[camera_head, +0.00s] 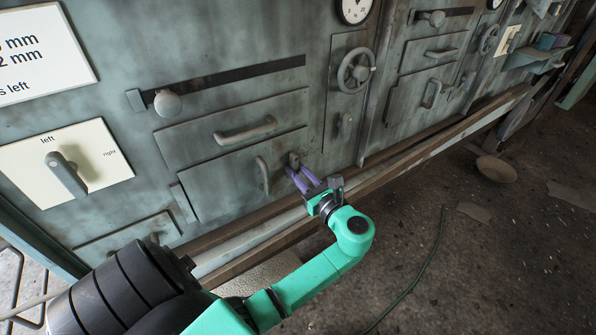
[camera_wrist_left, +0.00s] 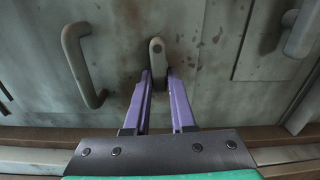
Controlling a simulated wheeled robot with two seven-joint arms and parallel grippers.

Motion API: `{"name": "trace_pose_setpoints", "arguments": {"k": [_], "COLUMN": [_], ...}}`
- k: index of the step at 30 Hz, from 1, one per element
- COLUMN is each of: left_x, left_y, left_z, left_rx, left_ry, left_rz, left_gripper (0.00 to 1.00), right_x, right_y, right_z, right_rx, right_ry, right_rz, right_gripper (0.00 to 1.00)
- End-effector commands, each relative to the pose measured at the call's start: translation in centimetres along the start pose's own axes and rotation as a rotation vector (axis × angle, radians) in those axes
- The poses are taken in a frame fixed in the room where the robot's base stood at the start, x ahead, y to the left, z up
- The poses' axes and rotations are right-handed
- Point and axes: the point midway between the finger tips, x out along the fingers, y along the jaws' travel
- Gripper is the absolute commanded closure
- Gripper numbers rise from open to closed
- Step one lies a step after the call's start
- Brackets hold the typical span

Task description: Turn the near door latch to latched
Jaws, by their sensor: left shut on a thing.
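The near door latch (camera_head: 294,158) is a small grey lever on the lower door (camera_head: 222,180) of the grey-green panel. In the left wrist view the latch (camera_wrist_left: 157,52) has its round pivot end at the top and points down between my fingers. My left gripper (camera_head: 297,176) has purple fingers, one on each side of the latch, and is shut on it. My right gripper is not in view.
A curved door handle (camera_head: 262,175) stands just left of the latch and also shows in the left wrist view (camera_wrist_left: 78,65). A handwheel (camera_head: 355,72) and another small latch (camera_head: 345,126) are to the right. A ledge (camera_head: 290,222) runs below the doors.

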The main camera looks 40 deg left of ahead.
Motion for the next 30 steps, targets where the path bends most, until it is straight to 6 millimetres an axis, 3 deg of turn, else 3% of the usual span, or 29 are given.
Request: {"name": "trace_pose_setpoints", "arguments": {"k": [8, 20, 30], "left_x": [0.0, 0.0, 0.0], "left_y": [-0.2, -0.6, -0.9], "left_z": [0.1, 0.1, 0.2], "left_rx": [-0.134, -0.506, -0.831], "left_ry": [0.0, -0.001, -0.001], "left_rz": [0.0, 0.001, 0.001], "left_gripper": [1.0, 1.0, 1.0], "right_x": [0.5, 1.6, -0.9], "right_y": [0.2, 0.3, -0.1], "right_z": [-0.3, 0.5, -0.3], "right_rx": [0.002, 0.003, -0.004], "right_ry": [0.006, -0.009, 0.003], "right_rz": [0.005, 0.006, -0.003], "right_gripper": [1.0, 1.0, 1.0]}}
